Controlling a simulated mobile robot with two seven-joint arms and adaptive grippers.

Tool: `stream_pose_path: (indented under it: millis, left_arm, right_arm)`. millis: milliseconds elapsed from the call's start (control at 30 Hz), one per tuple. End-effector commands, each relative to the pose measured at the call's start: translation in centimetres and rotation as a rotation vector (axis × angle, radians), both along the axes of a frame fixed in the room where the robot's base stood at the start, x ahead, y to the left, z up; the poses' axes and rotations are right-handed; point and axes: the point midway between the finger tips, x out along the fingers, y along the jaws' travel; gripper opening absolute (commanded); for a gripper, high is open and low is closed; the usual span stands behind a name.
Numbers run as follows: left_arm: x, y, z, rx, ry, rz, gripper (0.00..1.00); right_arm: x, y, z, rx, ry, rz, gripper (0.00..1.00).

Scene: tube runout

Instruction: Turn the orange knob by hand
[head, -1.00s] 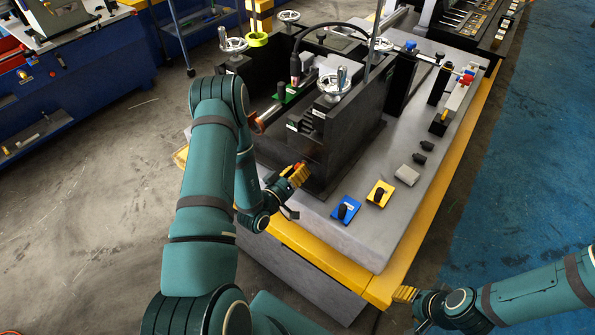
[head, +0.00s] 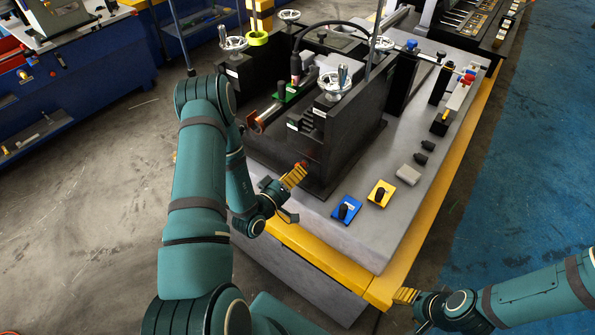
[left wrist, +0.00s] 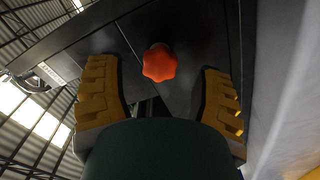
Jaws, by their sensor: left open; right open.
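The orange knob (left wrist: 160,63) is lobed and sits on the dark front face of the machine (left wrist: 185,25). In the left wrist view it lies between my left gripper's two yellow fingers (left wrist: 160,95), ahead of them, with a gap on each side. In the head view the knob is mostly hidden, with only a reddish bit showing by the fingertips. My left gripper (head: 293,176) is open and empty in front of the machine's lower front (head: 285,150). My right gripper (head: 405,296) is open and empty beside the table's front right corner.
The grey table top (head: 400,222) has a yellow edge (head: 318,262). A blue block (head: 346,209) and a yellow block (head: 380,193), each with a black knob, stand right of my left gripper. White handwheels (head: 334,82) top the machine.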

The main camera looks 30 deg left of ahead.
Motion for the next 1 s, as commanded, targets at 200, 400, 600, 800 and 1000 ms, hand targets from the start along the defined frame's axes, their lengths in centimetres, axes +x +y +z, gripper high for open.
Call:
stream_pose_path:
  millis: [200,400,600,800,1000]
  left_arm:
    - [-2.0,0.2,-0.1,0.001,0.002,0.002,0.66]
    - [-3.7,0.3,0.0,0.001,0.002,0.001,0.66]
    - [-4.2,0.3,0.1,0.001,-0.001,0.001,0.66]
    - [-4.2,0.3,0.0,0.001,-0.001,0.001,0.66]
    - [-5.5,0.5,-0.1,0.000,0.003,0.003,0.66]
  right_arm:
    - [0.0,0.0,-0.1,0.000,0.000,0.000,0.47]
    - [0.0,0.0,-0.3,0.000,0.000,0.000,0.47]
    - [0.0,0.0,-0.3,0.000,0.000,0.000,0.47]
    - [0.0,0.0,-0.3,0.000,0.000,0.000,0.47]
    - [0.0,0.0,-0.3,0.000,0.000,0.000,0.47]
